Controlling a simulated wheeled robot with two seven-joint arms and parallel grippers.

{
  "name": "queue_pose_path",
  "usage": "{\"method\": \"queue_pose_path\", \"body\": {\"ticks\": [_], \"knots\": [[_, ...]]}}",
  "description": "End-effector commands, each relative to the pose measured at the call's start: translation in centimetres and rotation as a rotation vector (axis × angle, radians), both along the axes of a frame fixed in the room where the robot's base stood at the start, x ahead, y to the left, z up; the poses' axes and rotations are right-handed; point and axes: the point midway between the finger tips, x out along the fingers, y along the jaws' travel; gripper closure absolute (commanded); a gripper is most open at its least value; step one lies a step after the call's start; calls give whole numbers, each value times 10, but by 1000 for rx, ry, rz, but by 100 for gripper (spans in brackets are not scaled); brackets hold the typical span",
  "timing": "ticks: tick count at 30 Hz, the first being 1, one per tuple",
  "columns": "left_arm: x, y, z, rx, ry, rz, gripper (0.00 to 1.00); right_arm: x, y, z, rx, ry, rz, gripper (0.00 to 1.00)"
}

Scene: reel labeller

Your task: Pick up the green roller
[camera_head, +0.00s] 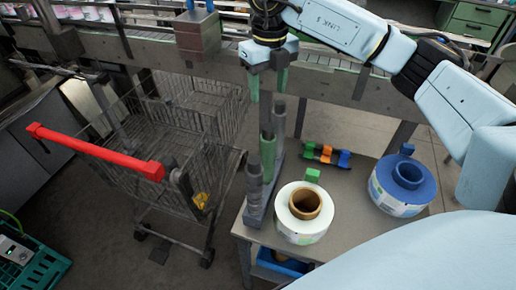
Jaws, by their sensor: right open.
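A small green roller (309,150) lies in a row with an orange roller (326,153) and a blue roller (344,159) on a dark holder, at the back of the grey table. My right gripper (268,88) comes in from the upper right and points down. Its two fingers are apart with nothing between them. It is above and to the left of the green roller, not touching it. My left gripper is not in view.
A grey upright stand (254,201) is at the table's left edge, below my right gripper. A white reel (290,226) and a blue reel (385,192) stand on the table (345,225). A wire cart (165,180) with a red handle is left. A conveyor runs behind.

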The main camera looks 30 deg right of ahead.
Motion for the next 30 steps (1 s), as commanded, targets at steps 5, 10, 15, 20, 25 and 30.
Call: {"method": "queue_pose_path", "body": {"ticks": [5, 10, 15, 20, 25, 30], "knots": [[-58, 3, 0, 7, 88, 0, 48, -1, 0, -36, 1, 5, 1, 46], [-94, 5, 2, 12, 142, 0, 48, -1, 1, -61, 2, 3, 3, 46], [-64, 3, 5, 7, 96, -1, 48, -1, 1, -72, 4, 2, 4, 46], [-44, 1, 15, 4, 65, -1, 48, 0, 2, -93, 3, 6, 3, 46], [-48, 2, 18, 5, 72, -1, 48, 1, 2, -115, 4, 3, 4, 46], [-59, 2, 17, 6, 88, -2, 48, 1, 2, -121, 4, -1, 5, 46]]}}
